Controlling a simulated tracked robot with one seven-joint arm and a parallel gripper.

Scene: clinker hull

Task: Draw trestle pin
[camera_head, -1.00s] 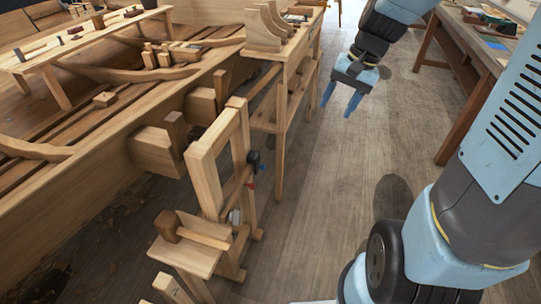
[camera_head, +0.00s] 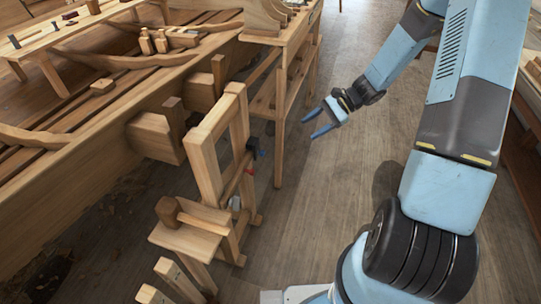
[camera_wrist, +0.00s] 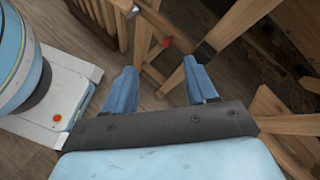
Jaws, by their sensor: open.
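The wooden trestle (camera_head: 204,168) stands beside the hull, an upright frame. A black fitting (camera_head: 252,148) sits on its right upright, with a small blue bit beside it. A small red piece (camera_head: 250,171), possibly the pin's end, shows just below; I cannot tell for sure. In the wrist view a red piece (camera_wrist: 167,42) shows beyond and between my fingers, and a black band (camera_wrist: 205,52) lies on a wooden bar. My gripper (camera_head: 308,126) is open and empty, to the right of the trestle and apart from it, fingers pointing left. Both fingers show in the wrist view (camera_wrist: 160,74).
A mallet (camera_head: 169,211) lies on a small wooden stand in front of the trestle. The clinker hull (camera_head: 60,200) fills the left. A wooden bench (camera_head: 281,130) stands behind the trestle, its leg near my gripper. The plank floor (camera_head: 300,210) between is clear.

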